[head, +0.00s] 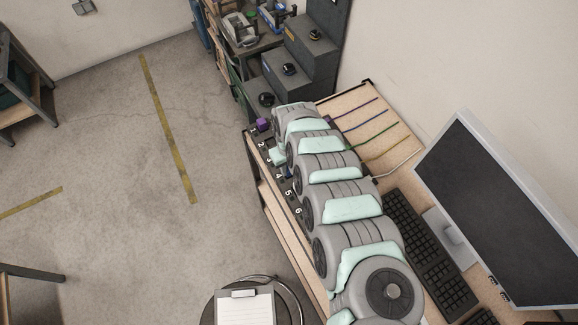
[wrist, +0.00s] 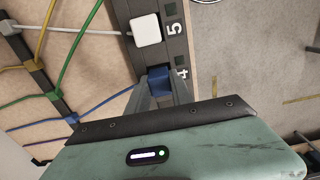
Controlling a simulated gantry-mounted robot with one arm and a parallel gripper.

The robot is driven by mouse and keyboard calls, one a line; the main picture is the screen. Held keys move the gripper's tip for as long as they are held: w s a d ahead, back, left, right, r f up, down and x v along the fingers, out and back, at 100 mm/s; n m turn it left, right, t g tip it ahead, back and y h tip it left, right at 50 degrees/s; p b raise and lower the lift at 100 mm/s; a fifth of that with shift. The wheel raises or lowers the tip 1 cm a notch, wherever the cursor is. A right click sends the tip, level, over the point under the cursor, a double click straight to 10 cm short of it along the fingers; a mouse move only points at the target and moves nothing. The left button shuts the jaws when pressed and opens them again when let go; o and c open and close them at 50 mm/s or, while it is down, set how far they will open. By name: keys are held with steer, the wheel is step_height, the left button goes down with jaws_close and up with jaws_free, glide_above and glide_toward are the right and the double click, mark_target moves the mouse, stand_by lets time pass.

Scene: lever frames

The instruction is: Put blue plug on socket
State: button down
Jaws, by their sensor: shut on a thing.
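The blue plug (wrist: 160,80) is between the two fingers of my gripper (wrist: 161,92) in the wrist view. My gripper is shut on it. The plug is over the dark numbered socket strip (wrist: 178,45), beside the number 4. I cannot tell whether it is seated in a socket or just above it. In the head view the strip (head: 292,201) runs along the table's left edge, and my arm covers much of it.
A white plug (wrist: 146,30) with a white cable sits on the strip beside number 5. A purple plug (head: 263,124) is at the strip's far end. Colored cables (wrist: 60,50) cross the table. A keyboard (head: 425,240) and monitor (head: 510,205) stand at the right.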

steer(key=c, duration=0.7)
jaws_free()
steer(key=shift+o, duration=0.2)
steer(key=shift+r, duration=0.1)
step_height(320, 180, up, 7)
steer(key=p, duration=0.6)
